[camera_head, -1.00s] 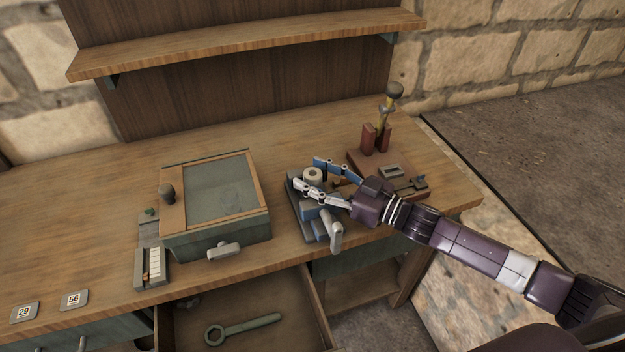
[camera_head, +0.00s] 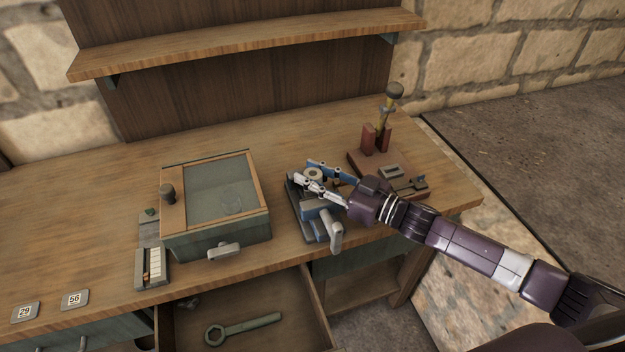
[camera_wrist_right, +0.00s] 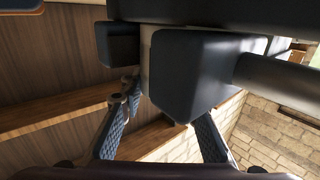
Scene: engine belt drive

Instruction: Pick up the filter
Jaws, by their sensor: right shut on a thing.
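The filter (camera_head: 314,173), a small pale ring-topped cylinder, is at the blue-grey vise (camera_head: 316,212) on the workbench. My right gripper (camera_head: 328,175) reaches in from the right, with one finger on the near side of the filter and one on the far side. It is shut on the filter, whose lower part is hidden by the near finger. In the right wrist view the two fingers (camera_wrist_right: 160,125) reach up beside large dark blocks that cover much of the picture. My left gripper is not in view.
A green box with a glass lid (camera_head: 220,190) stands left of the vise. A red-brown base with a lever (camera_head: 380,160) stands behind to the right. An open drawer (camera_head: 280,315) holds a wrench (camera_head: 243,328).

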